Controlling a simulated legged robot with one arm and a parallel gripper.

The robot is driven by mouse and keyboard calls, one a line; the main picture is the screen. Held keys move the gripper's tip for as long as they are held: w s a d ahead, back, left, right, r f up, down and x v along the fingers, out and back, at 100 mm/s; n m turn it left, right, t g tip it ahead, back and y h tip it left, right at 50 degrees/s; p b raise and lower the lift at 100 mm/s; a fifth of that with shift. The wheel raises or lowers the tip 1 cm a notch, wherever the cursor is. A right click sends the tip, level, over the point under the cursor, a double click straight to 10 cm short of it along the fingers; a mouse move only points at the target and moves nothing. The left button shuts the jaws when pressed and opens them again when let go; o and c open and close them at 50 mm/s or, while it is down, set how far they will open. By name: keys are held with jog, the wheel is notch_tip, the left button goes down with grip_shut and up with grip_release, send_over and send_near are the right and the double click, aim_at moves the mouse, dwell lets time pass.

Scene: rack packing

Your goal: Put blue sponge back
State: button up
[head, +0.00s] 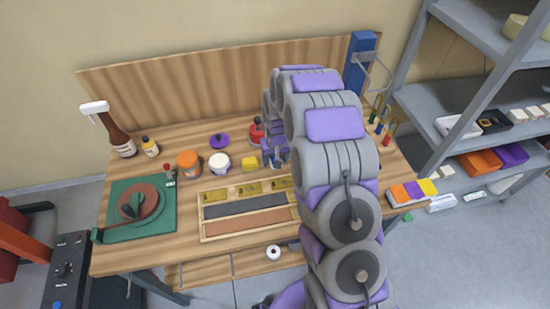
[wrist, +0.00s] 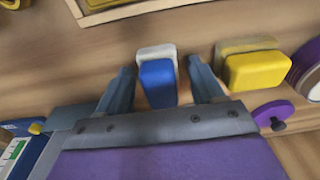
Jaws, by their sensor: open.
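A blue sponge (wrist: 157,82) with a white layer stands on the wooden bench in the wrist view. My gripper (wrist: 161,68) is open, with one finger on each side of the sponge. Small gaps show between the fingers and the sponge, so it is not clamped. In the head view my gripper (head: 276,160) is low over the bench, right of the yellow sponge (head: 249,163). My arm hides much of that spot. The yellow sponge also shows in the wrist view (wrist: 257,70), just right of my right finger.
A wooden tray (head: 202,222) with several compartments lies in front of the sponges. A green mat (head: 117,208) lies at left. A grey shelf (head: 450,103) stands at right.

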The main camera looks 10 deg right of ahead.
jog(key=shift+r, duration=0.1)
notch_tip(320, 180, up, 11)
jog(key=s+p, duration=0.1)
jog(key=s+r+g, duration=0.1)
jog(key=s+r, duration=0.5)
jog(key=s, duration=0.3)
jog(key=s+r, duration=0.6)
jog(key=s, duration=0.3)
jog(key=s+r+g, duration=0.1)
jog(key=s, duration=1)
jog(key=s+r+g, duration=0.1)
jog(key=s+r, duration=0.1)
jog(key=s, duration=1)
jog(key=shift+r, duration=0.3)
jog(key=shift+f+b, duration=0.55)
jog(key=shift+f, duration=0.2)
